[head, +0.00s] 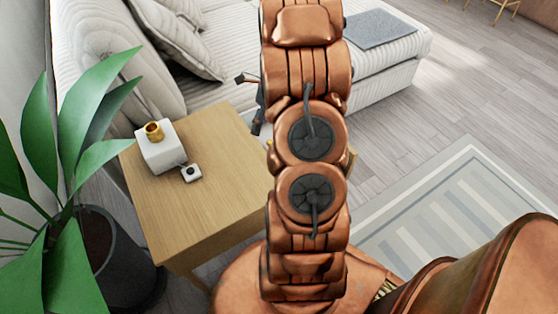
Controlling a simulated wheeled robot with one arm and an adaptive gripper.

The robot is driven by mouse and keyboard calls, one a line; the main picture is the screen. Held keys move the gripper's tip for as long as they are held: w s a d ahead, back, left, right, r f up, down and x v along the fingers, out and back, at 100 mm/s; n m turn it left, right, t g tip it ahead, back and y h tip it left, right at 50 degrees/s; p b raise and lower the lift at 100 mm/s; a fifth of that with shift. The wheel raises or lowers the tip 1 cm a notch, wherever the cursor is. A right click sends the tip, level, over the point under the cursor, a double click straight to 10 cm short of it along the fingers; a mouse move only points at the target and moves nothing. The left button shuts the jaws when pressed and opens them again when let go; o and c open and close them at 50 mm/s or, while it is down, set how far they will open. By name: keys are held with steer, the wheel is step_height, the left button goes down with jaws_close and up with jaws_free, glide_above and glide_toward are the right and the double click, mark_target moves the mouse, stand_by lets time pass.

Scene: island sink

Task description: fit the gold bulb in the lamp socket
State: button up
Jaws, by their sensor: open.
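A white cube-shaped lamp base (160,147) stands on the wooden side table (205,205). Its gold socket (154,131) faces up on top, and no bulb shows in it. I cannot make out the gold bulb in this view; my copper arm covers the right part of the table. A small yellowish patch shows just right of my arm, too small to identify. My gripper (254,103) is mostly hidden behind my arm. Only dark parts of it stick out on the arm's left side, near the table's far edge, right of the lamp and apart from it. It is open.
A small white box with a dark button (191,173) lies beside the lamp. A potted plant (88,160) stands left of the table, its leaves close to the lamp. A striped sofa (225,55) lies behind. The table's middle front is clear.

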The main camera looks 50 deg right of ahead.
steer(key=s+d+f+m+t+b, duration=0.1)
steer(key=s+d+f+m+b, duration=0.15)
steer(key=d+f+m, duration=0.85)
steer(key=shift+w+a+f+n+b, duration=0.15)
steer(key=shift+a+f+n+b, duration=0.4)
steer(key=shift+f, duration=0.9)
steer(key=shift+w+a+f+n+b, duration=0.2)
steer(key=shift+a+f+n, duration=0.45)
steer(key=shift+f, duration=0.85)
steer(key=shift+w+a+f+n+b, duration=0.1)
steer(key=shift+a+f+n+b, duration=0.3)
steer(key=shift+a+f, duration=0.75)
steer(key=shift+d+f, duration=0.3)
steer(key=shift+c, duration=0.4)
steer(key=c, duration=1.1)
steer(key=shift+r, duration=0.1)
